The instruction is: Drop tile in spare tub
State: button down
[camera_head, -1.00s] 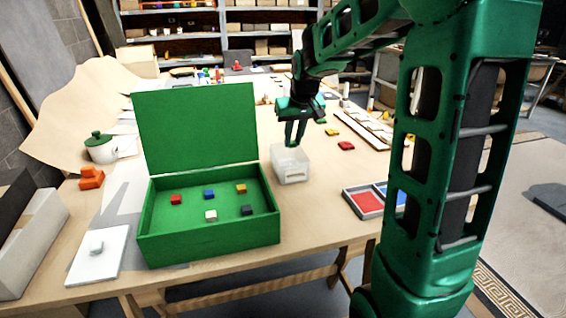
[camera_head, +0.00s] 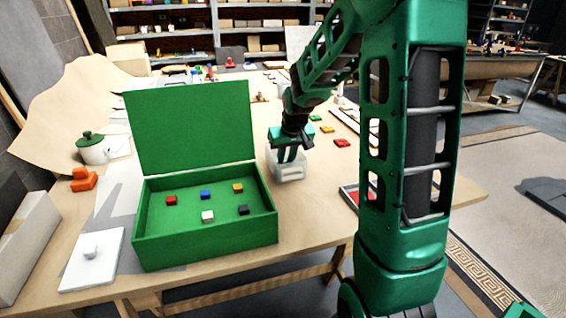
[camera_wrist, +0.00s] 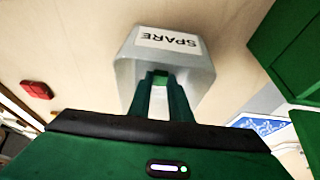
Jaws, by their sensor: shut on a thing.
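The spare tub (camera_head: 292,172) is a small translucent white container on the table, right of the green box. In the wrist view the tub (camera_wrist: 174,42) shows its white label reading SPARE. My gripper (camera_head: 286,158) points down over the tub, its fingertips at or inside the opening. In the wrist view my gripper (camera_wrist: 160,84) is shut on a small green tile (camera_wrist: 160,77), seen between the fingertips. The tile is hidden in the head view, and I cannot tell its exact height above the tub floor.
An open green box (camera_head: 205,240) with its lid raised holds several coloured tiles. A red tile (camera_head: 342,142) and a yellow tile (camera_head: 327,129) lie right of the tub. A tray (camera_head: 350,193) is partly hidden by my arm. A lidded pot (camera_head: 93,150) stands at the left.

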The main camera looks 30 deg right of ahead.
jog(key=shift+f, duration=0.25)
jog(key=c, duration=1.6)
grip_release()
jog(key=shift+c, duration=0.2)
jog(key=shift+r, duration=0.1)
jog(key=v, duration=1.2)
jog(key=s+a+f+m+g, duration=0.1)
jog(key=s+f, duration=0.1)
jog(key=s, duration=0.8)
jog(key=s+a+f+m+g+y, duration=0.1)
jog(key=s+f+g, duration=0.1)
jog(key=s, duration=0.8)
jog(key=s+a+f+m+g, duration=0.1)
jog(key=s+f, duration=0.1)
jog(key=s, duration=0.8)
jog(key=shift+s+a, duration=0.35)
jog(key=shift+s, duration=0.05)
